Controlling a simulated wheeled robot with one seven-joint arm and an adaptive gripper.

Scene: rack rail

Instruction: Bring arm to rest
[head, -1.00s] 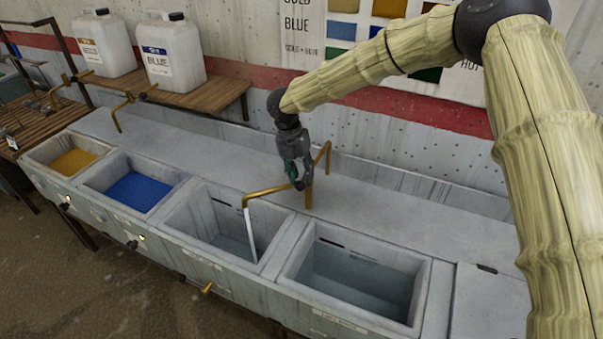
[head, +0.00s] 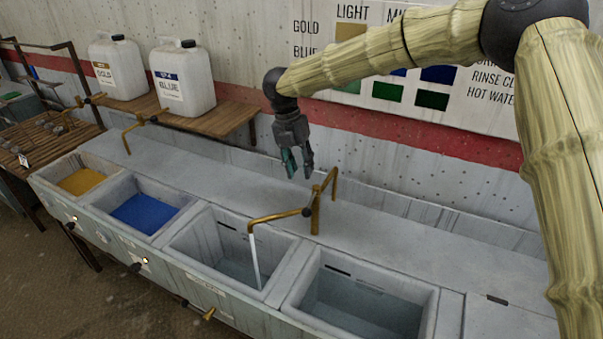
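My gripper (head: 299,172) hangs fingers-down above the back ledge of the sink unit, at the end of my bamboo-like arm. Its fingers are spread apart with nothing between them. It is above and a little left of the brass tap (head: 316,212), apart from it. The tap's spout points left over the third basin (head: 212,250), and a thin pale stream of water (head: 255,262) runs from it into the basin.
A gold-filled basin (head: 82,180) and a blue-filled basin (head: 146,212) are at left; a fourth basin (head: 365,305) is at right. Two white jugs (head: 183,80) stand on a wooden shelf (head: 215,121). A colour chart (head: 470,105) hangs on the wall behind my arm.

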